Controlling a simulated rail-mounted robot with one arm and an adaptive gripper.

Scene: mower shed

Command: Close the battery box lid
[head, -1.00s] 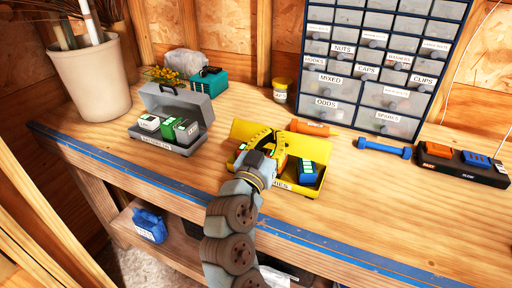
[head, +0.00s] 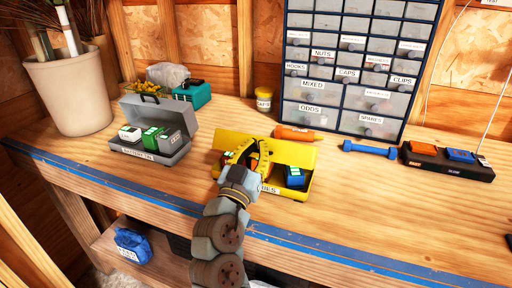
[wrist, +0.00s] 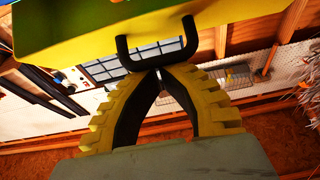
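A yellow box (head: 293,193), its front label partly hidden and ending in "IES", sits on the workbench in the head view. Its lid (head: 292,152) stands raised at the back. A blue battery (head: 295,177) shows inside at the right; my gripper hides much of the left part. My gripper (head: 252,148) reaches over the box front towards the lid. In the wrist view its yellow, dark-padded fingers (wrist: 160,70) meet at the tips, empty. They are at the black handle (wrist: 158,60) of the yellow lid (wrist: 80,28); whether they touch it I cannot tell.
An open grey case (head: 170,154) with several green-and-white batteries stands left of the yellow box. An orange tube (head: 297,133) lies close behind it. A blue dumbbell-shaped bar (head: 368,148) and a black charger (head: 450,168) are to the right. The right front bench is clear.

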